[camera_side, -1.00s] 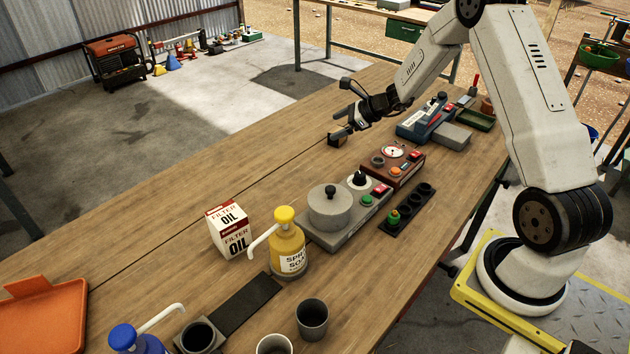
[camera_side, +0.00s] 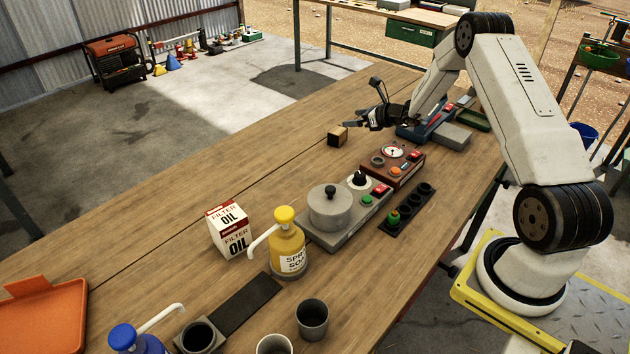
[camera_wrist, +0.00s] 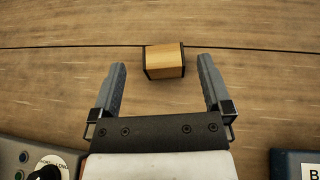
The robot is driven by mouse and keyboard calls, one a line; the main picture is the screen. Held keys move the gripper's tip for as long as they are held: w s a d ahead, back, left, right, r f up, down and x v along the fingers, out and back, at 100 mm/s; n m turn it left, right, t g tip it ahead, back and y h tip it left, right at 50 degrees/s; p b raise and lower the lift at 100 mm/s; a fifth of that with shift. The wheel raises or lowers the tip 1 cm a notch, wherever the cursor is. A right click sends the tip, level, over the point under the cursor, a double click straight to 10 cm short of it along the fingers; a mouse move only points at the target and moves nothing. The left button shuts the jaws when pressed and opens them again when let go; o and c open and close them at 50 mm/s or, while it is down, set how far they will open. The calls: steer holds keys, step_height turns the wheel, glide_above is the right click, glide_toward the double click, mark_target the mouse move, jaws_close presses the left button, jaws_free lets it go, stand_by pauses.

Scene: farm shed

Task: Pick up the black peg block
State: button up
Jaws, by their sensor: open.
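A black block (camera_side: 406,208) with a row of round holes lies on the bench's right side in the side view. A green-topped peg stands at its near end. My gripper (camera_side: 352,124) is open and empty, well behind and left of this block. It is close to a small wooden block (camera_side: 336,137) with dark ends. In the wrist view the wooden block (camera_wrist: 164,61) sits ahead, in line with the gap between my spread fingers, touching neither. The black block is not recognisable in the wrist view.
A red-brown gauge box (camera_side: 393,172) and a grey device with a round pot (camera_side: 330,206) stand left of the black block. A blue device (camera_side: 420,124) is behind. A yellow pump bottle (camera_side: 287,250) and oil carton (camera_side: 229,231) stand nearer.

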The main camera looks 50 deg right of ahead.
mark_target(343, 134)
step_height(343, 134, down, 6)
steer(key=shift+r, duration=0.25)
steer(key=shift+x, duration=0.9)
steer(key=shift+w, duration=0.1)
steer(key=shift+x, duration=2.8)
steer(key=c, duration=1)
steer(key=shift+r, duration=0.1)
